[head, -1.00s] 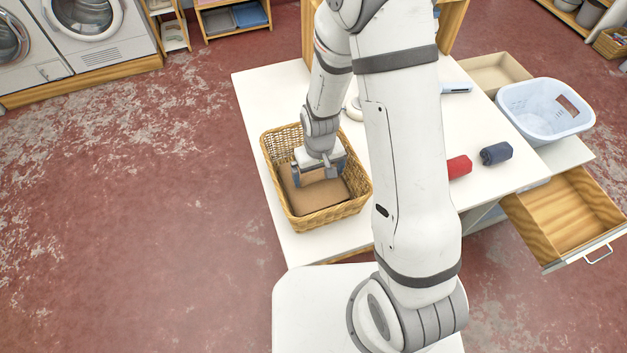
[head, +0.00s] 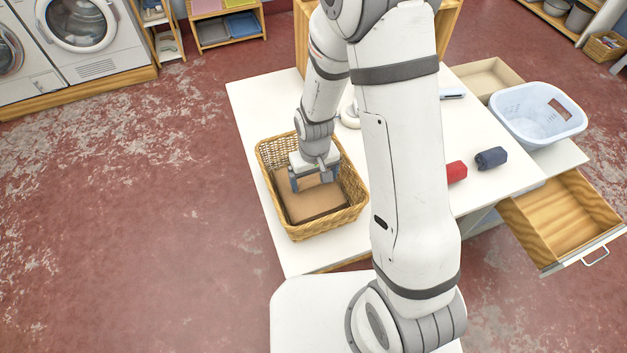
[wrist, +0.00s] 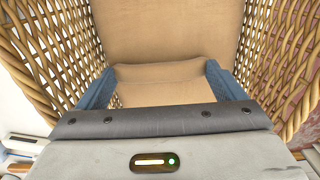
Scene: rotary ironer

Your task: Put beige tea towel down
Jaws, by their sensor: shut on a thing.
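The beige tea towel (head: 308,179) is between the fingers of my gripper (head: 314,184), inside a wicker basket (head: 346,219) on the white table. In the wrist view, the towel (wrist: 165,75) shows between the two blue fingers of my gripper (wrist: 160,85), which is shut on it. Beyond it, more flat beige cloth (wrist: 165,30) fills the basket floor; in the head view this cloth (head: 312,205) lies below the fingers. I cannot tell where the held towel ends and the cloth beneath begins. The wicker walls (wrist: 285,65) rise close on both sides of the fingers.
A red roll (head: 456,172) and a dark blue roll (head: 491,158) lie on the table (head: 250,110) right of my arm. A pale blue laundry basket (head: 540,120) stands at the right. An open wooden drawer (head: 565,220) juts out.

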